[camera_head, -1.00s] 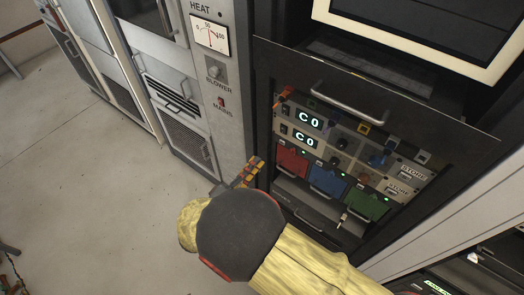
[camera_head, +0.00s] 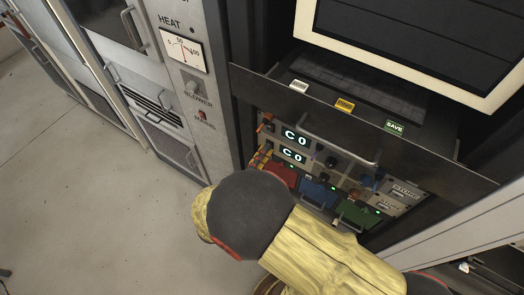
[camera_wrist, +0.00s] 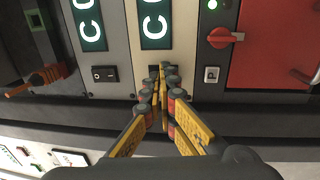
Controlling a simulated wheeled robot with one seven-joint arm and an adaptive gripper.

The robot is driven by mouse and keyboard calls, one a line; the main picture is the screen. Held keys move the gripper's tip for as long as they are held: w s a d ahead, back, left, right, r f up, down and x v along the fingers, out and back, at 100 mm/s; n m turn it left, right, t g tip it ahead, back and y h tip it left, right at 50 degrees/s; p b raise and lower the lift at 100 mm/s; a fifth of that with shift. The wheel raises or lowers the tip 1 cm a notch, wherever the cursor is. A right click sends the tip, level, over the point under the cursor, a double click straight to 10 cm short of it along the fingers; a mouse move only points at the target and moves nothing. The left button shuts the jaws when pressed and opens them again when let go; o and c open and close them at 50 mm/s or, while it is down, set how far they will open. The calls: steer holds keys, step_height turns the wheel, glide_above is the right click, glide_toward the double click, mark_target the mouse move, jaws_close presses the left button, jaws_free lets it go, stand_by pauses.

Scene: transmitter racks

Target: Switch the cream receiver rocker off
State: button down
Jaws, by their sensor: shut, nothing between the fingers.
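The cream receiver panel (camera_wrist: 150,62) is in the middle of the wrist view, with a lit "C0" display (camera_wrist: 155,22). A dark rocker (camera_wrist: 153,71) sits low on it, largely hidden behind my fingertips, so its position cannot be read. My gripper (camera_wrist: 164,76) is shut and empty, its tips right in front of the rocker; contact cannot be told. In the head view my gripper (camera_head: 263,155) is at the left edge of the module rack, partly hidden by my arm. A grey panel to the left has its own black rocker (camera_wrist: 104,74).
A red module with a red knob (camera_wrist: 225,38) and a green light is on the right in the wrist view. Open floor (camera_head: 95,205) lies left.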

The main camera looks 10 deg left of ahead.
steer(key=shift+w+d+r+g+p, duration=0.1)
steer(key=shift+w+r+g+p, duration=0.35)
steer(key=shift+p, duration=0.45)
steer(key=shift+s+r, duration=0.1)
steer(key=shift+r, duration=0.15)
